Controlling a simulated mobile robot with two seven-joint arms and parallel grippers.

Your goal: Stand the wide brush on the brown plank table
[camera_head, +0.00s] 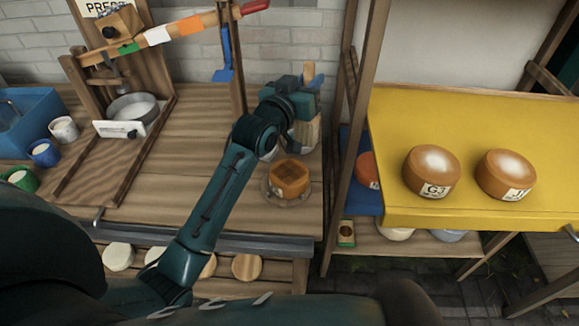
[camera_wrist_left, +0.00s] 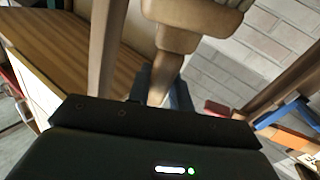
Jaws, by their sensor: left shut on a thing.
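The brown plank table (camera_head: 215,130) fills the left of the head view. My left gripper (camera_head: 306,88) is at the table's right end, shut on a wooden handle that I take to be the wide brush (camera_head: 309,71). In the left wrist view the wooden brush (camera_wrist_left: 187,38) runs up from between the fingers (camera_wrist_left: 162,94) and widens to a block at the top edge. A pale shape below the gripper is partly hidden; I cannot tell what it is. My right gripper is not in view.
A round brown mould (camera_head: 290,179) sits on a dish just below the gripper. A wooden post (camera_head: 350,130) and a yellow shelf (camera_head: 490,120) with labelled cheeses stand right. A press (camera_head: 131,105), blue bin (camera_head: 28,118) and cups stand left. The table's middle is clear.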

